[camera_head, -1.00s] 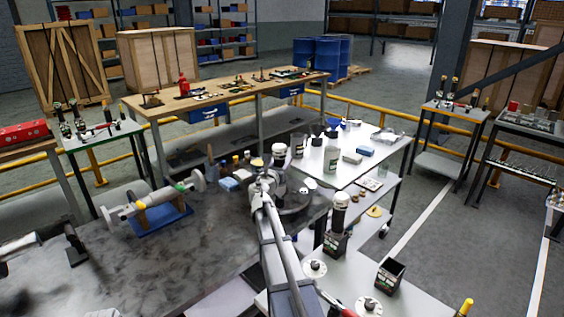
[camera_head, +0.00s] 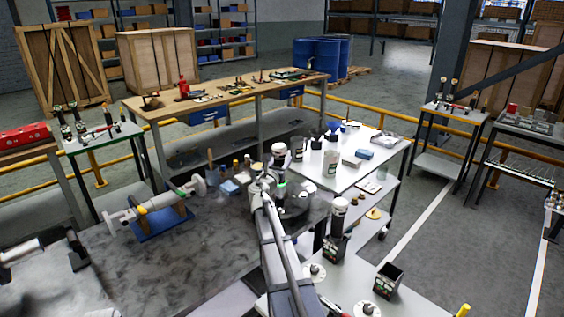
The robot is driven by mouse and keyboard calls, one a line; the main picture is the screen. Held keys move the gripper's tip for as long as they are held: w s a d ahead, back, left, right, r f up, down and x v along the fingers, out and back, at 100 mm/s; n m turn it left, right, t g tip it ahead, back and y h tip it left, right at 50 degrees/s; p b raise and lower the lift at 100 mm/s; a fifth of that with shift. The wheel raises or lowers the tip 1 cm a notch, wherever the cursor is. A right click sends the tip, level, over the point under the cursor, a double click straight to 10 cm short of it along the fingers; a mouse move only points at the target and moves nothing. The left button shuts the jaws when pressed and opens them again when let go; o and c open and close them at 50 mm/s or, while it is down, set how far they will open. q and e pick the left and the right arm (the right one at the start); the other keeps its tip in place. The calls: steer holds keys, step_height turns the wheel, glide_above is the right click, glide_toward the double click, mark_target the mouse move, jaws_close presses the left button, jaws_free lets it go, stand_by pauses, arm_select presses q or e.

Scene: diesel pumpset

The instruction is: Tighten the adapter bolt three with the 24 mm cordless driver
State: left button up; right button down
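My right arm reaches up from the bottom centre, and its gripper (camera_head: 270,182) is at the dark round metal part (camera_head: 302,203) on the grey bench. An upright driver with a white and black top (camera_head: 279,152) stands at this gripper, which appears shut on it; the fingers are mostly hidden by my wrist. A green spot (camera_head: 282,184) shows low on the driver. Adapter bolt three is hidden or too small to tell. A similar driver (camera_head: 339,207) stands in a black holder (camera_head: 334,248); another black holder (camera_head: 388,281) looks empty. My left gripper cannot be made out.
A shaft-like assembly (camera_head: 155,203) rests on a blue stand (camera_head: 162,224) at the bench's left. Small bottles and a blue block (camera_head: 229,187) stand close behind my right gripper. A white table (camera_head: 375,160) with containers is at the right. The bench middle (camera_head: 190,265) is clear.

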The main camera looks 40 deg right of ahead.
steer(key=shift+r+p, duration=1.3)
steer(key=shift+r, duration=0.3)
